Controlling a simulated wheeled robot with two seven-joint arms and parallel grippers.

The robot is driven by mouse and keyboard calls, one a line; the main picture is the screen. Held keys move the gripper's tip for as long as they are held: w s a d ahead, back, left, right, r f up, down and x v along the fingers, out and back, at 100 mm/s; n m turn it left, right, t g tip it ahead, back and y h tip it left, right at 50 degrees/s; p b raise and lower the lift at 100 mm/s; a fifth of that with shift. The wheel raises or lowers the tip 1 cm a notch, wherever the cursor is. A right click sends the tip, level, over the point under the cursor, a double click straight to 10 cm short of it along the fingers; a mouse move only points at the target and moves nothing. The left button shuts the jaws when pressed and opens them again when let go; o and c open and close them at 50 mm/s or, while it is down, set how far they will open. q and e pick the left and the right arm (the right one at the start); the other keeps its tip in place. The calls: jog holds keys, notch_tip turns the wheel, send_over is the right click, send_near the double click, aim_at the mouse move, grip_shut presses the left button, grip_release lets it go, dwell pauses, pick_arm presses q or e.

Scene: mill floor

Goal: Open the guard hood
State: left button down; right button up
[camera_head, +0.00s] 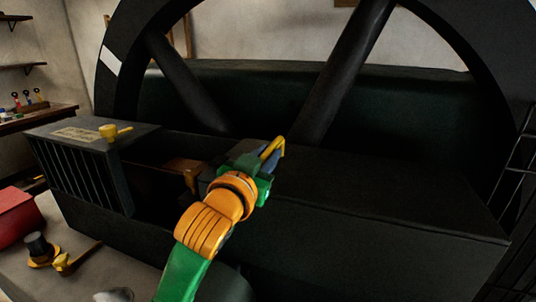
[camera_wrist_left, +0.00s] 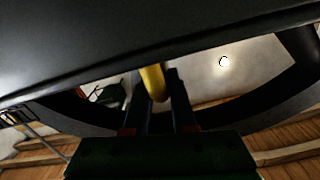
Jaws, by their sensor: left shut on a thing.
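The guard hood (camera_head: 390,205) appears to be the long dark cover at the right of the machine in the head view. Its yellow bar handle (camera_head: 273,148) stands at its left end. My left gripper (camera_head: 267,158) is shut on this handle. In the left wrist view, the yellow handle (camera_wrist_left: 154,82) sits between the two dark fingers of my left gripper (camera_wrist_left: 161,98), and a broad dark surface crosses the top. My arm hides part of the hood's left end. Whether the hood is raised at all is hard to tell. My right gripper is not in view.
A slatted dark housing (camera_head: 85,170) with a yellow knob (camera_head: 110,132) stands to the left, with an open gap beside it. A large spoked wheel (camera_head: 120,75) rises behind. A red box (camera_head: 14,215) and a black-and-yellow part (camera_head: 40,248) lie at the lower left.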

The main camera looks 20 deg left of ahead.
pick_arm(q)
jog(key=c, duration=1)
grip_release()
jog(key=shift+o, duration=1.2)
jog(key=shift+w, duration=0.1)
jog(key=shift+s, duration=0.35)
jog(key=s+b, duration=0.1)
jog(key=s, duration=0.5)
jog(key=shift+s+a, duration=0.15)
jog(key=shift+s, duration=0.05)
